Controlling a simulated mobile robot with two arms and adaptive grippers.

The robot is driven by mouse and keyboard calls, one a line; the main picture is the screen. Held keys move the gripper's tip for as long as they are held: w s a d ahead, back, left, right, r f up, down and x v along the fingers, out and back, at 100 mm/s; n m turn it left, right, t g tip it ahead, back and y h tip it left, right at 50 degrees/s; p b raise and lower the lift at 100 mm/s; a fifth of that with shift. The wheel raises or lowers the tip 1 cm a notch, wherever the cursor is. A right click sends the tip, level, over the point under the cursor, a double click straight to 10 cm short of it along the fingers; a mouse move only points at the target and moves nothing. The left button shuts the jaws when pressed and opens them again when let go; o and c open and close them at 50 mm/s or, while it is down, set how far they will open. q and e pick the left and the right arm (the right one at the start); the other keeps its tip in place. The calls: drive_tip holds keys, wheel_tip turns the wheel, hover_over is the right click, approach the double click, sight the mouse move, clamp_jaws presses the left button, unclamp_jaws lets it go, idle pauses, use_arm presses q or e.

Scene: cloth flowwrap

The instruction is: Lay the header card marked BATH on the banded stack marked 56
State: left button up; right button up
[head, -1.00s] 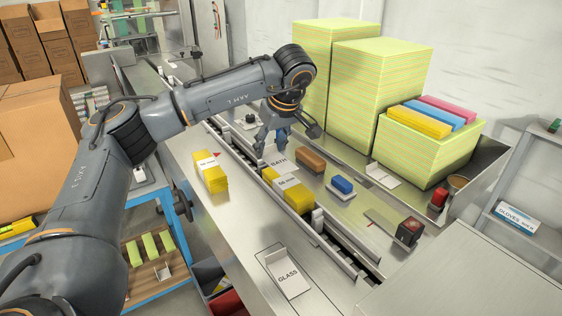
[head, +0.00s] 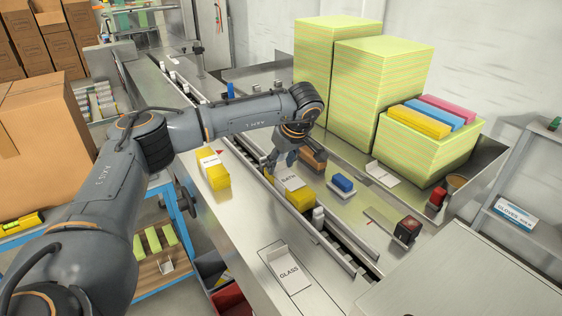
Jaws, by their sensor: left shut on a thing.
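My left gripper (head: 281,164) is shut on the white header card marked BATH (head: 291,179), holding it by its far end. The card is over the yellow banded stack (head: 301,200) in the conveyor channel. It covers most of the stack's top and its band, so the band's mark is hidden now. I cannot tell whether the card touches the stack. A second yellow banded stack (head: 214,172) lies on the steel deck to the left; its mark is too small to read. My right gripper is not in view.
A brown block (head: 313,160) and a blue block (head: 342,183) stand just right of the channel. A white card marked GLASS (head: 289,270) lies on the front deck. Tall yellow-green cloth stacks (head: 380,90) stand at the back right. Channel rails (head: 335,245) border the stack.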

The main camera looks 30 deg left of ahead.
sight(291, 181)
use_arm(q)
drive_tip(key=o, duration=0.7)
drive_tip(key=shift+f, duration=0.1)
drive_tip(key=shift+o, duration=0.2)
drive_tip(key=shift+r, duration=0.2)
drive_tip(key=shift+d+r, duration=0.1)
drive_tip(key=shift+r, duration=0.15)
drive_tip(key=b+v, duration=0.1)
drive_tip(key=v, duration=1)
drive_tip(key=shift+r+b, duration=0.25)
drive_tip(key=shift+b, duration=0.1)
drive_tip(key=shift+d, duration=0.1)
